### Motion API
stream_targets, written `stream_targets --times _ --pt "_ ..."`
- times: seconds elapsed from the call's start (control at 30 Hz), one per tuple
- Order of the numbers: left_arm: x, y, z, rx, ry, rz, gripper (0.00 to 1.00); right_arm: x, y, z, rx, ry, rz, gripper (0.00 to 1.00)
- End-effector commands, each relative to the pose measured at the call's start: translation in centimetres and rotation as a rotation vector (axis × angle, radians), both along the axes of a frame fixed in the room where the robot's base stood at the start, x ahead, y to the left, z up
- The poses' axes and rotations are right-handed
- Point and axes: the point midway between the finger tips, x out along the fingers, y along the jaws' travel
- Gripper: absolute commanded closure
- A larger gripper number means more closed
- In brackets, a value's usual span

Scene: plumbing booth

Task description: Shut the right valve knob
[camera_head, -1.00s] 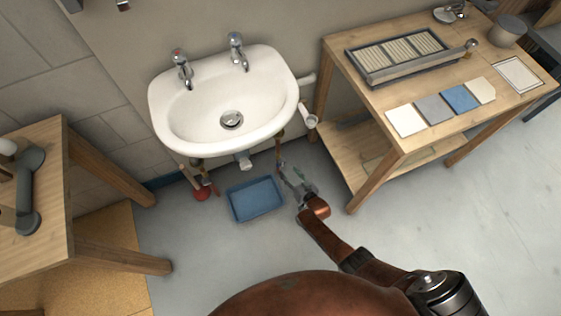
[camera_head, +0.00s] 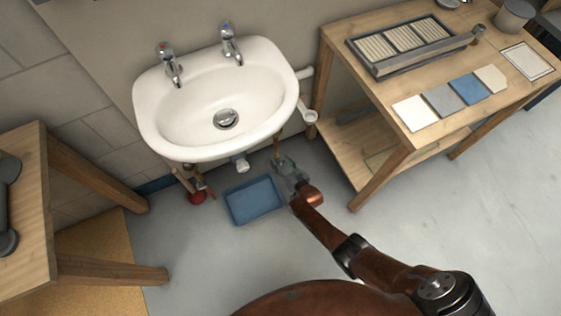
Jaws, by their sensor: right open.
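The white sink (camera_head: 218,95) is on the wall, with two chrome taps above its basin. Under its right side a copper supply pipe (camera_head: 277,146) comes down; the right valve knob is not clearly visible there, hidden by or close to my gripper. My right gripper (camera_head: 283,164) is open and reaches under the sink at the lower end of this pipe. I cannot tell whether it touches the knob. Under the left side, pipes and a red object (camera_head: 197,196) show near the floor. My left gripper is not in view.
A blue tray (camera_head: 254,200) lies on the floor just left of my right gripper. A wooden workbench (camera_head: 398,150) with tile samples stands at right, its near leg close to my right arm. Another wooden table (camera_head: 30,225) stands at left.

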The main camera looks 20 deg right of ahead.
Motion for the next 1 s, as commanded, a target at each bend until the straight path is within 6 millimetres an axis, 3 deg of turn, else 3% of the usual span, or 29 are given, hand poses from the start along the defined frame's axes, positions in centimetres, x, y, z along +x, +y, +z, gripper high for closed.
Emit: stream_targets --times 0.2,0.8,1.0 --pt "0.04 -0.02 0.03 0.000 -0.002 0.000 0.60 0.01 -0.04 0.04 0.000 0.000 0.000 0.53" --pt "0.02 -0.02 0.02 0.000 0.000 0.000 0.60 -0.03 -0.09 -0.01 0.000 0.000 -0.001 0.94" --pt "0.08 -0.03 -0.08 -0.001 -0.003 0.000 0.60 -0.06 -0.16 -0.08 0.009 0.001 -0.002 0.95"
